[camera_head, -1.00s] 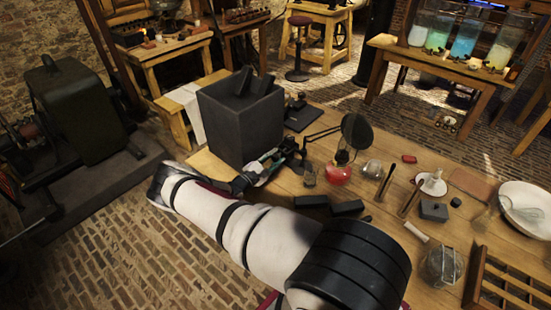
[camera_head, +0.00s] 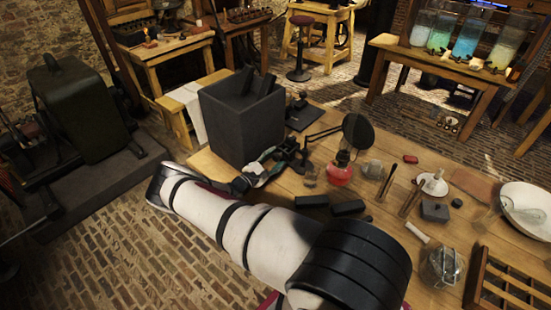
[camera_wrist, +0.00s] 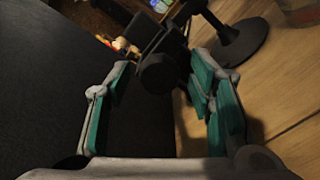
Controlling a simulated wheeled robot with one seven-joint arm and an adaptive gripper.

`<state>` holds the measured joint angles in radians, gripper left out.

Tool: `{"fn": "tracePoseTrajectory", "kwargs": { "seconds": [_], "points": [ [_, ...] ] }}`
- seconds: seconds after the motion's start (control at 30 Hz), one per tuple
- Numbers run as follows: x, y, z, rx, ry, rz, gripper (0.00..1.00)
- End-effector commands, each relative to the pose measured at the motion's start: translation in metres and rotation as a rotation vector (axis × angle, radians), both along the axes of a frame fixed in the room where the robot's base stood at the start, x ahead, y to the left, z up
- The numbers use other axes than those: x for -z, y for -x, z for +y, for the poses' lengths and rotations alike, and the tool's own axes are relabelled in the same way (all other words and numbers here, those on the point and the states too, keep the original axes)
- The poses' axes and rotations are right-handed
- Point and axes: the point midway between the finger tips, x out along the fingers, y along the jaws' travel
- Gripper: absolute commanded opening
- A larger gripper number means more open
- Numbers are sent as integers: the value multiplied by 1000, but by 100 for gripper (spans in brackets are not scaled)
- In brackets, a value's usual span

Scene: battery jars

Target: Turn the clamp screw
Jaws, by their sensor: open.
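The clamp is a dark metal piece; its round screw knob (camera_wrist: 160,72) shows in the wrist view between my two fingers, with darker clamp parts behind it. In the head view the clamp (camera_head: 287,149) stands on the table just right of the big dark block. My gripper (camera_wrist: 163,88) is open, its teal-padded fingers on either side of the knob. A gap shows at the left finger; I cannot tell whether the right finger touches. In the head view my gripper (camera_head: 268,160) is small and partly merges with the clamp.
The big dark block (camera_head: 243,130) stands close to my gripper's left. A round dark disc on a stand (camera_head: 357,131), a red flask (camera_head: 340,175) and small dark blocks (camera_head: 348,208) lie to the right. Glassware and tools crowd the table further right.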

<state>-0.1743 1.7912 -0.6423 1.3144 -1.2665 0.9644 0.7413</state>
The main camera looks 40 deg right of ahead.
Motion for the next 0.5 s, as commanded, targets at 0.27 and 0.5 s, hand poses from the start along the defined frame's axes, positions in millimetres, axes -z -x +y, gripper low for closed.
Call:
{"fn": "tracePoseTrajectory", "kwargs": {
  "seconds": [0.27, 0.5],
  "points": [
    [0, 3, 53, -4, -2, 0, 48],
    [0, 7, 94, -2, -1, 0, 48]
  ]
}}
